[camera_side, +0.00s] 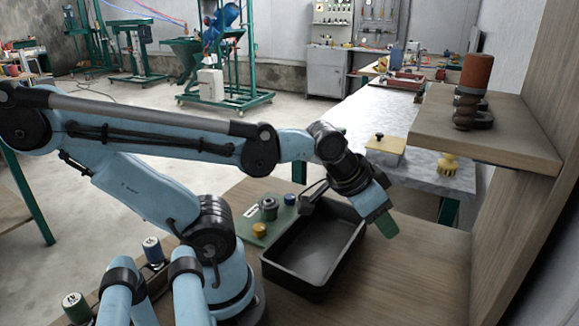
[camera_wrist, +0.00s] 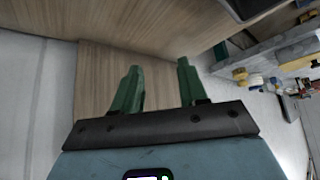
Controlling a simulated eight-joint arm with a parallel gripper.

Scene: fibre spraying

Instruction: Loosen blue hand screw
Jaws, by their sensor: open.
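A small blue knob, the likely blue hand screw (camera_side: 289,198), sits at the right of a green board (camera_side: 247,216) on the wooden table in the side view. A yellow knob (camera_side: 260,230) and a grey metal part (camera_side: 268,208) are beside it on the board. My gripper (camera_side: 385,222) hangs tilted over the right side of the black tray, away from the blue knob. In the wrist view my gripper (camera_wrist: 158,66) is open, with its green fingers apart and nothing between them. I cannot pick out the blue knob in the wrist view.
The black tray (camera_side: 290,272) stands right of the green board. A wooden shelf (camera_side: 500,140) at the right carries a brown cylinder (camera_side: 476,74) on a dark part. A grey table (camera_side: 370,110) behind holds a yellow knob (camera_side: 447,164). Bare tabletop lies right of the tray.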

